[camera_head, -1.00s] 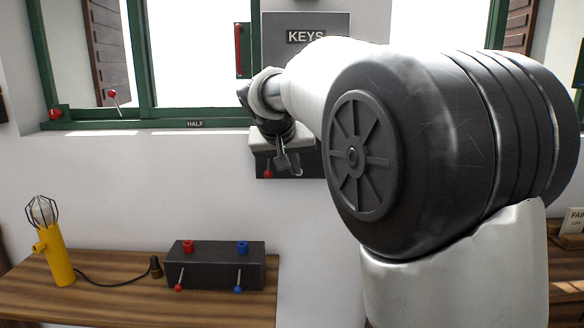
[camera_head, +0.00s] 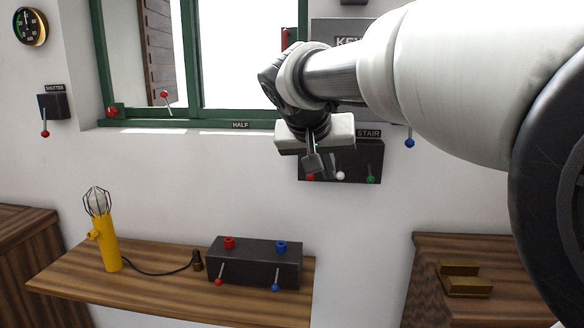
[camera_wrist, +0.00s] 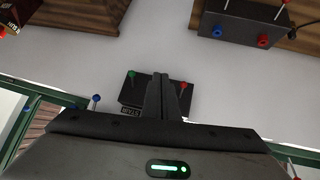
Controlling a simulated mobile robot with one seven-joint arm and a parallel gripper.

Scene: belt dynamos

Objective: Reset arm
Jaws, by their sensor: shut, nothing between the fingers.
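My gripper (camera_head: 313,162) hangs at the end of my arm in the head view, in front of the black STAIR switch box (camera_head: 342,160) on the wall. Its fingers are shut with nothing between them. In the wrist view my gripper (camera_wrist: 163,80) points at the STAIR box (camera_wrist: 133,92), hiding its middle. The box's green knob (camera_wrist: 131,74) and red knob (camera_wrist: 183,85) show on either side of the fingers. I cannot tell the exact gap between the fingers and the box.
A wooden shelf (camera_head: 150,283) holds a yellow caged lamp (camera_head: 108,235) and a black box (camera_head: 254,262) with red and blue posts and levers. A green window frame (camera_head: 187,60) and SHUTTER switch (camera_head: 53,105) are left. A wooden cabinet (camera_head: 425,275) stands right.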

